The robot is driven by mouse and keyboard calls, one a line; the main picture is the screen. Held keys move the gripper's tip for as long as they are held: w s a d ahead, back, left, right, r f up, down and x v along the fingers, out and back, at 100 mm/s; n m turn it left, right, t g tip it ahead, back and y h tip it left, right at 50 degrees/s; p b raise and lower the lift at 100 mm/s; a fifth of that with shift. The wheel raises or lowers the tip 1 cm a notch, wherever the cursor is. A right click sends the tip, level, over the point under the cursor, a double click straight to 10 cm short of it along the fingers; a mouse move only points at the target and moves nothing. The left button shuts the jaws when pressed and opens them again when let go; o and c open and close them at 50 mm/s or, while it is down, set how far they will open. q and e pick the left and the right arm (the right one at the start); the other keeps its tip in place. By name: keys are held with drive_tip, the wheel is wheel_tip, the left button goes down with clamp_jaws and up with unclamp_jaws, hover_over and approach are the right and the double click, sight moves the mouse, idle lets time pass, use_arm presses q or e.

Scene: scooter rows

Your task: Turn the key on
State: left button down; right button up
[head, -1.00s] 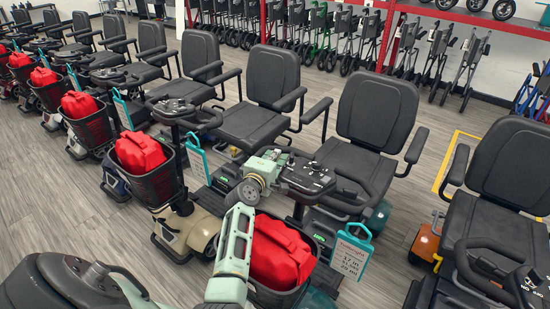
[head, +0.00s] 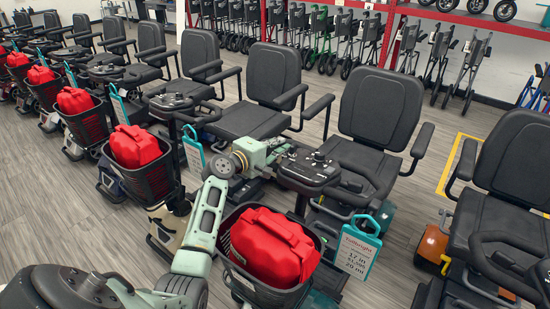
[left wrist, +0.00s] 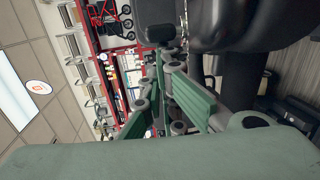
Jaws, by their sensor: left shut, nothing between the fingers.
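The scooter console (head: 308,168), dark with small controls on top, stands on its tiller in front of a black seat in the head view. I cannot make out the key; it is too small or hidden. My left gripper (head: 286,150) is at the console's far left edge, partly hidden against it; I cannot tell whether it touches. In the left wrist view its green fingers (left wrist: 158,78) are shut and empty, with a dark rounded part of the scooter (left wrist: 245,25) close by on the right. My right gripper is not in view.
A red bag (head: 272,246) fills the scooter's front basket below my left arm. A price tag (head: 357,247) hangs at the console's right. More scooters with black seats (head: 382,108) stand in a row on both sides. Folded walkers (head: 340,38) line the back.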

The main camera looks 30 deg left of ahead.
use_arm(q)
drive_tip(key=w+m+h+b, duration=0.1)
drive_tip(key=w+h+b, duration=0.1)
drive_tip(key=b, duration=0.1)
drive_tip(key=shift+w+f+m+h, duration=0.15)
drive_tip(key=shift+w+m+h, duration=0.15)
drive_tip(key=shift+h, duration=0.1)
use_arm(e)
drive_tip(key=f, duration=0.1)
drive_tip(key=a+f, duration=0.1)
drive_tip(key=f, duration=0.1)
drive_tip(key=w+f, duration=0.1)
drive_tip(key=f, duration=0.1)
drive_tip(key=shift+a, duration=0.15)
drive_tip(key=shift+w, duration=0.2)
